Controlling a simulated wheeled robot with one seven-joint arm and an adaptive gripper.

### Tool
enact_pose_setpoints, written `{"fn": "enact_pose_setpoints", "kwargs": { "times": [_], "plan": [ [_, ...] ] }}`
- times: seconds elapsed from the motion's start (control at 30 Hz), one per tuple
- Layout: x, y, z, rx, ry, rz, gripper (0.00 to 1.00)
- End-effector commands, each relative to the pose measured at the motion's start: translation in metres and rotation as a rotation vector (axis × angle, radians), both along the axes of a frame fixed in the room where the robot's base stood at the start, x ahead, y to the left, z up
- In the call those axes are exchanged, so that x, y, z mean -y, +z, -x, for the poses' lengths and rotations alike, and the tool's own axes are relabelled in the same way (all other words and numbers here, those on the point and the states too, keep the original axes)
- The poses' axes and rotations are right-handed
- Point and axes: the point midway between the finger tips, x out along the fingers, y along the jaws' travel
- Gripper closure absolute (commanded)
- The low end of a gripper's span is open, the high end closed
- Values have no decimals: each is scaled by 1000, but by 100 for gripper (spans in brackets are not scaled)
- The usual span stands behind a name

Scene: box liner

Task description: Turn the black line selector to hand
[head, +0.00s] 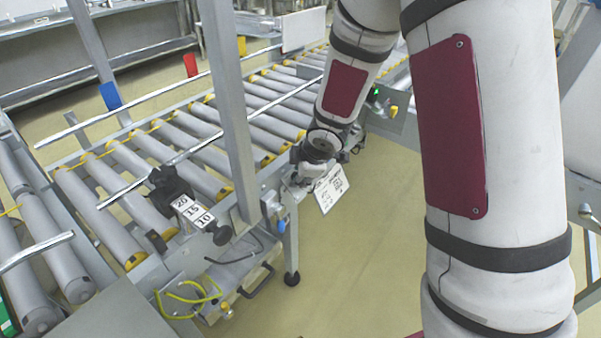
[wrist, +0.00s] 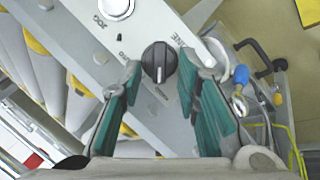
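The black line selector (wrist: 159,62) is a round knob on a light grey panel (wrist: 185,20) in the wrist view. Its white mark points toward the bottom of that picture. Small printed words stand around it, too small to read surely. My gripper (wrist: 165,80) is open, with one green-padded finger on each side of the knob in the picture. I see no clear contact, and cannot tell the remaining distance. In the head view my gripper (head: 308,172) is at the conveyor's near side, and the selector is hidden there.
A white round button (wrist: 116,8) labelled JOG sits near the selector. A blue-handled part (wrist: 240,76) and a black bent handle lie right of the fingers. In the head view, a white printed tag (head: 331,188) hangs beside my gripper, and a grey post (head: 228,110) stands left of it.

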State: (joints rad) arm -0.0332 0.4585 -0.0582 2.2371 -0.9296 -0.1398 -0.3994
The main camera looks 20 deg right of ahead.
Motion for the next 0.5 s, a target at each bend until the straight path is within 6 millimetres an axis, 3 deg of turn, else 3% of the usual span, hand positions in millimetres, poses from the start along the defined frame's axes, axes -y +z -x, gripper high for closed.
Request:
{"fn": "enact_pose_setpoints", "kwargs": {
  "times": [0.5],
  "plan": [
    [4,29,17,0,-5,-4,70]
  ]
}}
